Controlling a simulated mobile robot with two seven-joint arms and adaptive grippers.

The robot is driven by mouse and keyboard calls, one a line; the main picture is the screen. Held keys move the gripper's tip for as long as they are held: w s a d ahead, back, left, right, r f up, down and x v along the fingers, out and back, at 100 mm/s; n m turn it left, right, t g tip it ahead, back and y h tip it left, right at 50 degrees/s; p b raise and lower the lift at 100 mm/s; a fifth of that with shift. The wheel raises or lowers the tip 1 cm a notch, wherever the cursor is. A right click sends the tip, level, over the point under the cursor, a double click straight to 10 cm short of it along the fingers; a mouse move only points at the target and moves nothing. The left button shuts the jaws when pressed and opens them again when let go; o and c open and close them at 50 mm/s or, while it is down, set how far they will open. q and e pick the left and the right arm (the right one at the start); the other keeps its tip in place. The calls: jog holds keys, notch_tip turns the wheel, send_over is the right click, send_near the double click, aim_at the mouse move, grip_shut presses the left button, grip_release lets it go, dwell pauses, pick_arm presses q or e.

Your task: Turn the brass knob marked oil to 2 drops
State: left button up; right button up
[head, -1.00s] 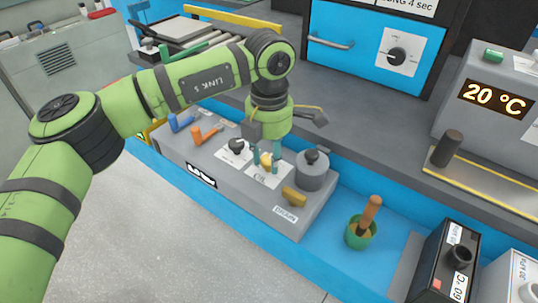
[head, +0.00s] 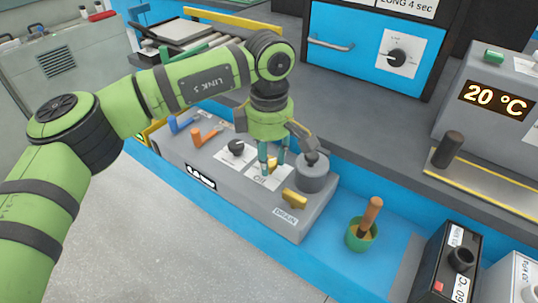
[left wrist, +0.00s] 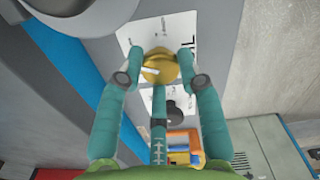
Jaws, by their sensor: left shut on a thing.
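The brass knob (left wrist: 159,68) marked oil sits on its white label plate (left wrist: 180,30) in the left wrist view, with a pale pointer line on its face. My left gripper (left wrist: 160,60) has its teal fingers on both sides of the knob, shut on it. In the head view the left gripper (head: 271,165) points down at the oil plate (head: 262,178) on the grey control box (head: 245,200), and its fingers mostly hide the knob. The scale marks are too small to read. My right gripper is not in view.
On the box are a black knob (head: 236,147), orange lever (head: 205,135), blue lever (head: 178,123), yellow drain handle (head: 295,198) and grey cylinder (head: 312,175). A green cup (head: 360,238) with a wooden-handled tool stands in the blue tray to the right.

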pick_arm(q)
jog(key=shift+m, duration=0.3)
jog(key=o, duration=1.1)
jog(key=shift+o, duration=0.2)
notch_tip(320, 180, up, 12)
